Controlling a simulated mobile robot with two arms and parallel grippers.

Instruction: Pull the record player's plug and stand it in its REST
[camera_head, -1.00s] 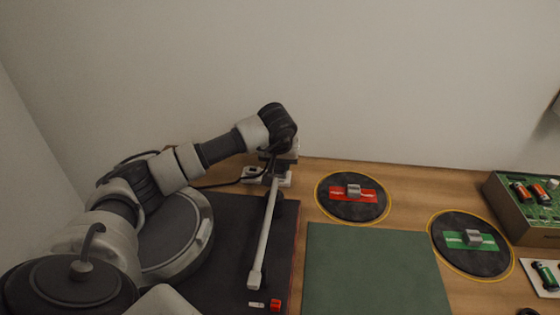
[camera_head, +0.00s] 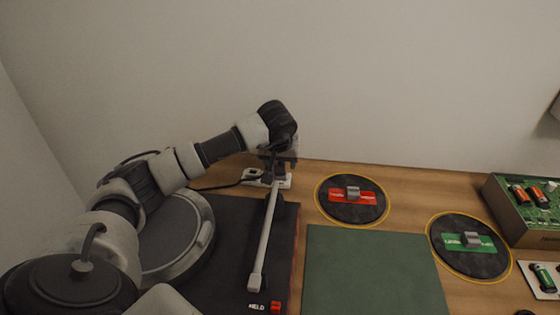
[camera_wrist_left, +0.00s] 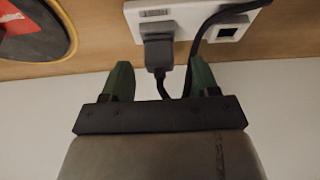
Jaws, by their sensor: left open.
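The dark plug (camera_wrist_left: 158,52) sits at a white socket strip (camera_wrist_left: 190,14) in the left wrist view, and looks seated in it. Its black cord (camera_wrist_left: 200,40) loops back across the strip. A square dark recess (camera_wrist_left: 228,32), perhaps the REST, is on the strip beside the plug and looks empty. My left gripper (camera_wrist_left: 162,72) is open, its green-tipped fingers on either side of the plug's cord end, apart from the plug. In the head view the strip (camera_head: 284,184) is partly hidden by my left gripper (camera_head: 272,176). My right gripper is not in view.
The record player (camera_head: 225,270) with its pale tonearm (camera_head: 264,235) lies in front of the strip. A green mat (camera_head: 370,270), two round black pads (camera_head: 345,209) (camera_head: 470,263) and a circuit-board box (camera_head: 525,222) stand to the right. The wall (camera_head: 400,80) is close behind.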

